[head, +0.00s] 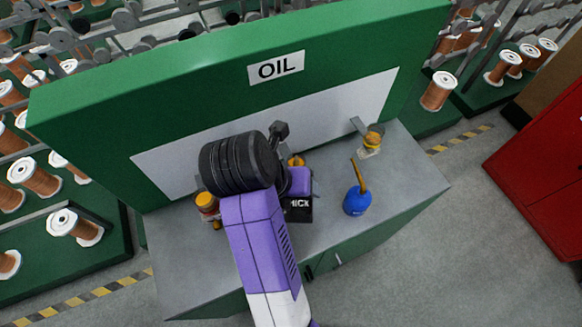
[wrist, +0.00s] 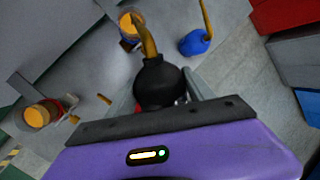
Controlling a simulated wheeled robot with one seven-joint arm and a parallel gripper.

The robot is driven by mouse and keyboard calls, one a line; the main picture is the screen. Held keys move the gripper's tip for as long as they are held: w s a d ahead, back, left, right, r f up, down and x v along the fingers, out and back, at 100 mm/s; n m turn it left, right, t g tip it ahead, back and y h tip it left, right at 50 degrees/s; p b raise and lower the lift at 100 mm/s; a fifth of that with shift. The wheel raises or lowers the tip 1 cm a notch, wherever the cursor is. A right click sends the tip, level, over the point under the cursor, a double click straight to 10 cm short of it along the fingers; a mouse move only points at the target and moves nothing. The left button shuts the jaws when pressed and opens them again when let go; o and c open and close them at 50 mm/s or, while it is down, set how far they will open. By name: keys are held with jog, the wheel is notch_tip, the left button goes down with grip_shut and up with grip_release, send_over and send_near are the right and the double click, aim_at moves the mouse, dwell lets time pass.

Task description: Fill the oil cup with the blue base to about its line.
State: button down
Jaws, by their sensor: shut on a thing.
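My gripper (wrist: 160,98) is shut on a black oil can (wrist: 158,80) with a brownish spout pointing up in the wrist view. In the head view my purple gripper (head: 299,183) is over the bench and mostly hides the can. An orange-topped oil cup (wrist: 131,25) with a bluish part at its base is near the spout tip in the wrist view; I cannot tell whether the tip is above it. Another orange cup (wrist: 37,115) with a reddish part is at the left. The head view shows cups at left (head: 207,203), middle (head: 296,161) and right (head: 373,138). Fill levels and lines are unreadable.
A blue oil can (head: 357,200) with an orange spout stands on the grey bench (head: 405,190), right of my gripper. A green backboard (head: 170,90) marked OIL rises behind. A red cabinet (head: 545,165) stands at the right. The bench's front right is clear.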

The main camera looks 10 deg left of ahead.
jog(key=shift+s+f+t+b, duration=0.2)
jog(key=shift+f+t+b, duration=0.35)
jog(key=shift+b, duration=0.55)
jog(key=shift+s+f+t+b, duration=0.15)
jog(key=shift+f+t+b, duration=0.2)
jog(key=shift+f+b, duration=0.55)
jog(key=shift+r+t+b, duration=0.15)
jog(key=shift+t+b, duration=0.15)
jog(key=shift+b, duration=0.25)
jog(key=shift+r, duration=0.1)
jog(key=f+b, duration=0.1)
jog(key=b, duration=0.1)
jog(key=shift+d+f+t+b, duration=0.1)
jog(key=shift+f+t+b, duration=0.05)
jog(key=shift+t+b, duration=0.25)
jog(key=f+t+b, duration=0.1)
jog(key=t+b, duration=0.1)
jog(key=b, duration=0.3)
jog(key=shift+s+f+m, duration=0.1)
jog(key=shift+f+m, duration=0.05)
jog(key=shift+m, duration=0.25)
jog(key=shift+y, duration=0.3)
